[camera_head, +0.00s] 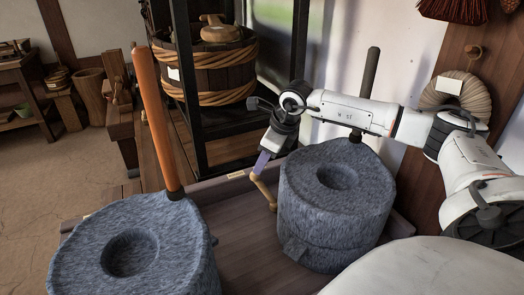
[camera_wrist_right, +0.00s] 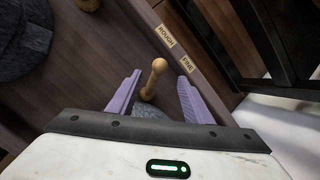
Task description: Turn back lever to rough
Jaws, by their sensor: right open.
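The back lever (camera_head: 263,190) is a short pale wooden peg with a rounded end, at the left side of the back grey millstone (camera_head: 335,205). In the right wrist view the lever (camera_wrist_right: 150,85) stands between my right gripper's two purple fingers, clear of both. Its knob is beside two small labels, ROUGH (camera_wrist_right: 167,36) and FINE (camera_wrist_right: 187,65), and closer to FINE. My right gripper (camera_head: 260,167) is open and reaches down to the lever's knob end; the millstone partly shows below it. My left gripper is out of view.
A second grey millstone (camera_head: 135,250) with an upright orange handle (camera_head: 160,120) stands front left. A dark handle (camera_head: 371,75) rises behind the back stone. A dark rack with a wooden tub (camera_head: 215,75) stands behind.

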